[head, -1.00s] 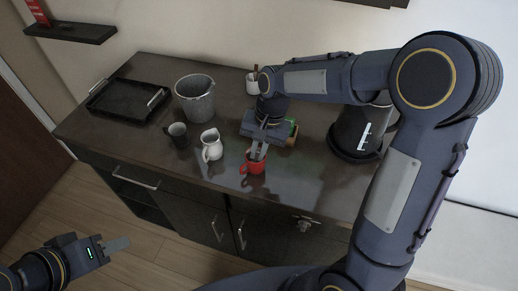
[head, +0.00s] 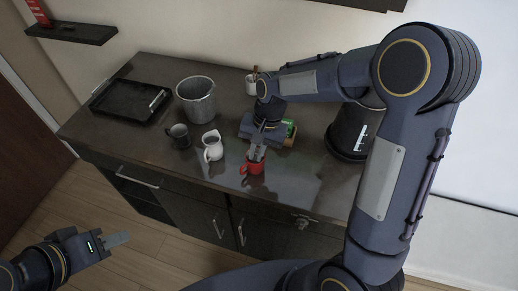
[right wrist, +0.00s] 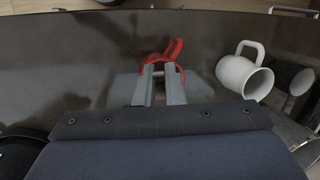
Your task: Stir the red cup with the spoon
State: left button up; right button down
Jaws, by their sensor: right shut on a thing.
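The red cup (head: 253,168) stands near the counter's front edge. In the right wrist view its red rim and handle (right wrist: 175,49) show just beyond my fingertips. My right gripper (head: 258,152) points down over the cup, its fingertips at the cup's mouth. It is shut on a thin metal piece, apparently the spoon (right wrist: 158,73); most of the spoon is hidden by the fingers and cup. My left gripper (head: 117,239) is low at the left, away from the counter, and its finger gap cannot be made out.
A white pitcher (head: 212,147) and a dark mug (head: 179,137) stand left of the red cup. A grey bucket (head: 196,101) and a black tray (head: 128,117) are farther left. A wooden box with a green item (head: 289,128) sits behind my right gripper. A dark coffee maker (head: 345,138) stands right.

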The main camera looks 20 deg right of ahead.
jog(key=shift+s+d, duration=0.2)
notch_tip(320, 180, up, 6)
jog(key=s+p, duration=0.2)
jog(key=p, duration=0.1)
jog(key=shift+s+r, duration=0.25)
jog(key=shift+s, duration=0.15)
dwell(0.3)
jog(key=shift+a, duration=0.1)
dwell(0.7)
jog(key=shift+r, duration=2.5)
